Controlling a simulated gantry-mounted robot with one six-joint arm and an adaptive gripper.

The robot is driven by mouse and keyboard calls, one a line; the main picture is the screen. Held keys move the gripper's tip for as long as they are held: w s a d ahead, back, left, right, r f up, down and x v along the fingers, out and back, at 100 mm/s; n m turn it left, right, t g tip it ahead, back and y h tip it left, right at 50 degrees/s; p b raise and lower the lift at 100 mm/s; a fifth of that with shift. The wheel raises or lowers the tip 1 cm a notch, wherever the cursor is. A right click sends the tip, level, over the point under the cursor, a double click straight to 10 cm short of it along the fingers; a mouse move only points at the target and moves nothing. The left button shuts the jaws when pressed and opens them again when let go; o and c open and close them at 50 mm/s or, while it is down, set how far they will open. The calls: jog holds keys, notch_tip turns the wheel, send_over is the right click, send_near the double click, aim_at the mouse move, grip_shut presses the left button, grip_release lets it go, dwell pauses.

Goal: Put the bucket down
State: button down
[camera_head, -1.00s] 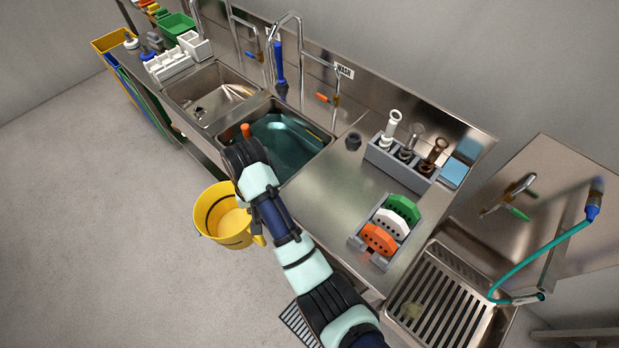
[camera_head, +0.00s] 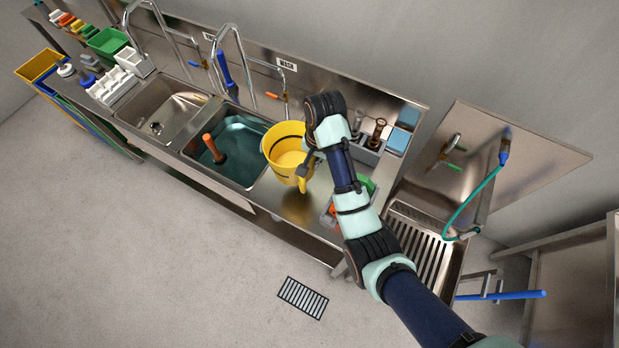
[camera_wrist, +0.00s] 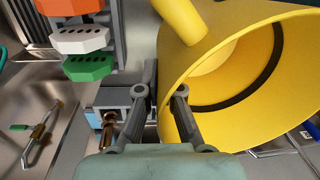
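The yellow bucket (camera_head: 282,158) is at the metal counter (camera_head: 338,190), just right of the water-filled sink (camera_head: 237,165) in the head view. Its mouth faces up and a dark band runs inside it. I cannot tell whether its base touches the counter. My gripper (camera_head: 306,160) is at the bucket's right side. In the wrist view, the bucket (camera_wrist: 245,75) fills the right half. My gripper's fingers (camera_wrist: 163,98) straddle its wall, one outside and one inside, closed on it. My arm hides part of the counter.
A grey rack with orange, white and green scrapers (camera_wrist: 80,40) stands close beside the bucket. A holder with upright tools (camera_head: 368,150) is behind my wrist. An orange-handled tool (camera_head: 212,147) stands in the water. A grated basin (camera_head: 425,240) lies to the right.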

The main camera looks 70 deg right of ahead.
notch_tip(320, 180, down, 14)
jog(key=shift+r+b, duration=0.1)
jog(key=shift+b, duration=0.25)
jog(key=c, duration=1.3)
grip_release()
jog(key=r, duration=0.8)
jog(key=s+r+p, duration=0.1)
jog(key=r, duration=0.3)
